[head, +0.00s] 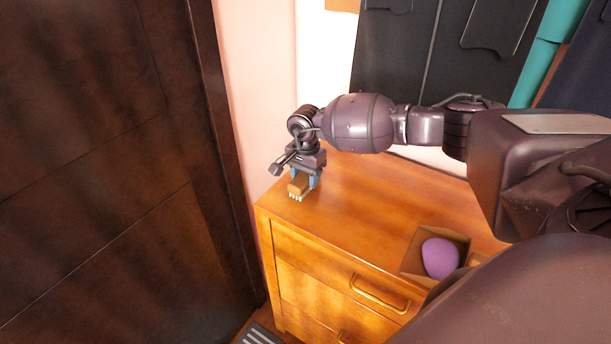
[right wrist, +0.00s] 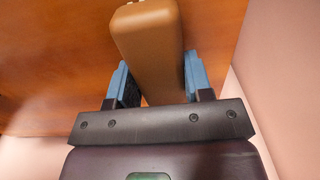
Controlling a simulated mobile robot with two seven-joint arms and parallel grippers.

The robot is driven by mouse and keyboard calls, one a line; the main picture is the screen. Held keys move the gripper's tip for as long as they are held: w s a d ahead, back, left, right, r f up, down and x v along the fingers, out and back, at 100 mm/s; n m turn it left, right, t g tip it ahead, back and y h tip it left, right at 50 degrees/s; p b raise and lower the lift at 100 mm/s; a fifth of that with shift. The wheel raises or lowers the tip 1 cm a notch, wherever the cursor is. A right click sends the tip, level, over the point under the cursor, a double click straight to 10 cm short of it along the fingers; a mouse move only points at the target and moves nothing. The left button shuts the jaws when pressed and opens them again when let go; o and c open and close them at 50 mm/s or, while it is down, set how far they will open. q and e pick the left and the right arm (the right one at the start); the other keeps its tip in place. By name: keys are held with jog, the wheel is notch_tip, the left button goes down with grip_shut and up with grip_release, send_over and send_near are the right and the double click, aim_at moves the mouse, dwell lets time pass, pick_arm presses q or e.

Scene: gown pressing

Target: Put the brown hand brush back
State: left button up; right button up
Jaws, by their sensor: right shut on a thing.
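The brown hand brush (head: 298,187) has a tan-brown back and pale bristles that point down. It is at the left end of the top of the wooden dresser (head: 350,210). My right gripper (head: 306,178) is shut on it from above, one blue finger on each side. In the right wrist view the brush (right wrist: 150,45) lies between the blue fingers of the gripper (right wrist: 156,80). I cannot tell whether the bristles touch the dresser top or are just above it. My left gripper is not in view.
An open box (head: 415,257) with a purple rounded thing (head: 440,258) in it stands at the dresser's right front. A dark door (head: 100,150) is at the left, and a pink wall (head: 258,90) is behind. The dresser top between brush and box is clear.

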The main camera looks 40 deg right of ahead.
aim_at(306, 174)
jog(key=shift+f, duration=0.15)
jog(key=o, duration=1)
jog(key=shift+r, duration=0.25)
jog(key=shift+r, duration=0.25)
notch_tip(306, 174, up, 12)
jog(key=shift+f, duration=0.25)
